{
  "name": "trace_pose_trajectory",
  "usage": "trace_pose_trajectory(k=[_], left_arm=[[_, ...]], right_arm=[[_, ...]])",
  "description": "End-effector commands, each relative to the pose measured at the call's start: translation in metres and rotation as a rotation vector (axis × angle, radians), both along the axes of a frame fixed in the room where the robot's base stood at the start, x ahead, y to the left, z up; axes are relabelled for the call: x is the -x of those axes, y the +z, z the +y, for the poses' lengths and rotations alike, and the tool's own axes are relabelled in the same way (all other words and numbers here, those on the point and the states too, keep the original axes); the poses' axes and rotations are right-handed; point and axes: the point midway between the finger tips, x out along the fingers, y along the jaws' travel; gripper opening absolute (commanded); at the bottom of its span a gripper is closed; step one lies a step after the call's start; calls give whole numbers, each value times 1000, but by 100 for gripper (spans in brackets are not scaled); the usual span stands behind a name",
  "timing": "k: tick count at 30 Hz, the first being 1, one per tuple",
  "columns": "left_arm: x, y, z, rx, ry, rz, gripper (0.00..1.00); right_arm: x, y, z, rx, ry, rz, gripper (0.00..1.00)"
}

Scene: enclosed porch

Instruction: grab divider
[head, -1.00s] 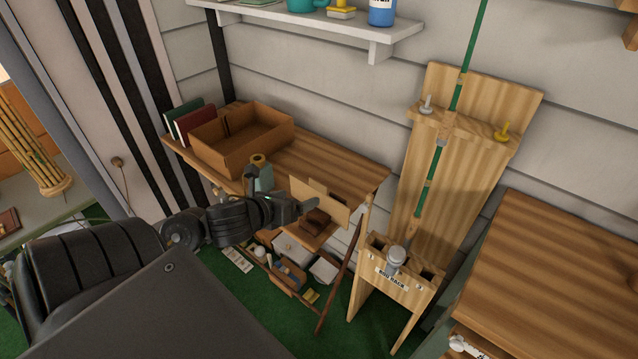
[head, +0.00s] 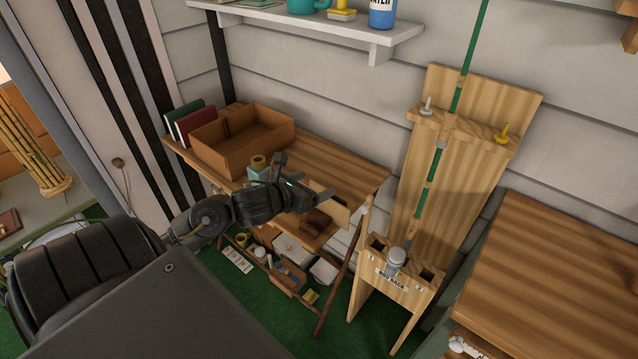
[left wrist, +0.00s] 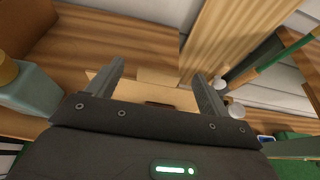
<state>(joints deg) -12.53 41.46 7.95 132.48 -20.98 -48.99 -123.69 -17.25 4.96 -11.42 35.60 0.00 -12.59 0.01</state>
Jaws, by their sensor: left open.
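The divider, a thin tan board (head: 337,210), stands at the front edge of the wooden desk in the head view, partly hidden by my left gripper. My left gripper (head: 306,182) is open and empty, just above and beside the board. In the left wrist view the board (left wrist: 150,93) shows between the two spread fingers of my left gripper (left wrist: 158,88), with a raised tab on its upper edge. I cannot tell whether the fingers touch it. My right gripper is not in view.
On the desk (head: 335,165) stand an open brown box (head: 255,150), upright books (head: 190,120) and a teal jar (head: 259,170). A wooden rod rack (head: 400,280) holding a green rod (head: 430,185) stands to the right.

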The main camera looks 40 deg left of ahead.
Motion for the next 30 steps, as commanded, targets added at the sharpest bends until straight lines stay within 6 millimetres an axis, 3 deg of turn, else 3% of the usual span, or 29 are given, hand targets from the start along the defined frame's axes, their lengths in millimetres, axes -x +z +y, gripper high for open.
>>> trace_pose_trajectory(k=[9,19,30], left_arm=[[-39,-19,-1,5,2,-1,80],[-44,-23,0,1,0,0,79],[-44,-22,0,1,0,0,30]], right_arm=[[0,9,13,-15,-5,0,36],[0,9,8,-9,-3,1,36],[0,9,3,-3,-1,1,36]])
